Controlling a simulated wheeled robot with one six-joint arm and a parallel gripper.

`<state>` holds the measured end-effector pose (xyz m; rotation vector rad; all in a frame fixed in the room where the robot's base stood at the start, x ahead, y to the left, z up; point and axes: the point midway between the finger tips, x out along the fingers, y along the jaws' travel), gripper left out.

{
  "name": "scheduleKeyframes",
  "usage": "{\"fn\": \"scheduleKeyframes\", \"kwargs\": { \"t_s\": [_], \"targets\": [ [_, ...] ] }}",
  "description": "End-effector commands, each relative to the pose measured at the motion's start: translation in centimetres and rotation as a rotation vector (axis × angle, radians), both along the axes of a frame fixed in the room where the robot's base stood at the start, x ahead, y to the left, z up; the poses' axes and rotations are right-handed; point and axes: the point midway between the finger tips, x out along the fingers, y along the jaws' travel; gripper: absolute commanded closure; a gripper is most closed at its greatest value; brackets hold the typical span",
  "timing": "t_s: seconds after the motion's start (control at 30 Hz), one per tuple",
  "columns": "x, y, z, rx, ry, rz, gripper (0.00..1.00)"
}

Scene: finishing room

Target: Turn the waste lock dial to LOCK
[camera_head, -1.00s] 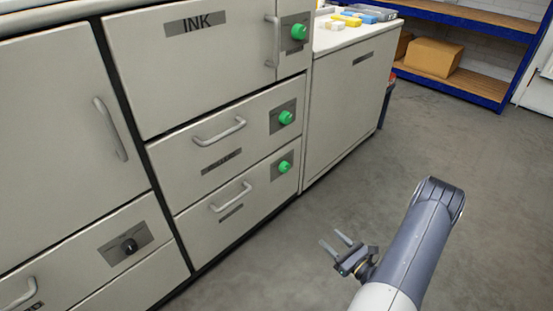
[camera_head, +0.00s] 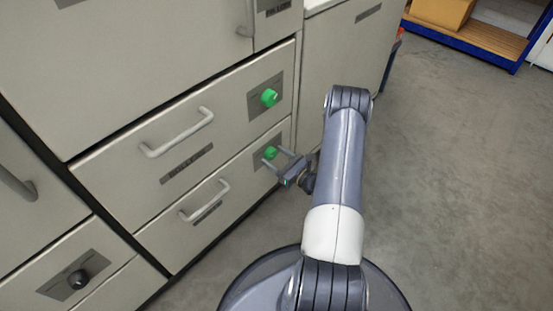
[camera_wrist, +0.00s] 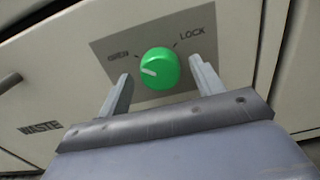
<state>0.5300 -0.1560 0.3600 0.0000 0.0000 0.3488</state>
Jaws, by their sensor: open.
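The waste lock dial (camera_wrist: 160,69) is a round green knob on a grey plate (camera_wrist: 118,47) with OPEN at its left and LOCK at its right. Its white pointer line points left, toward the OPEN side. In the head view the dial (camera_head: 270,153) sits on the lowest drawer. My gripper (camera_head: 283,160) is open, its fingertips close to the plate. In the wrist view the gripper's fingers (camera_wrist: 160,85) stand on either side of the dial, a little below it in the picture, and do not appear to touch it. The WASTE label (camera_wrist: 40,128) is at the left.
Another green dial (camera_head: 269,98) is on the drawer above. Drawer handles (camera_head: 178,133) and the waste drawer's handle (camera_head: 205,202) stick out at the left. A black knob (camera_head: 78,279) is on a drawer at lower left. The floor (camera_head: 450,180) to the right is clear.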

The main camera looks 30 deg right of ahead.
Motion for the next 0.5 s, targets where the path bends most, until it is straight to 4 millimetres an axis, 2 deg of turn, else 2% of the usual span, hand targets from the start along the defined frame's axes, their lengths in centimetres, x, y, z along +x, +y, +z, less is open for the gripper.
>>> {"fn": "scheduleKeyframes", "kwargs": {
  "t_s": [0.23,0.5],
  "targets": [
    [0.09,0.01,0.03,0.000,0.000,-0.001,0.37],
    [0.07,0.01,0.01,0.000,0.000,-0.001,0.58]
  ]
}}
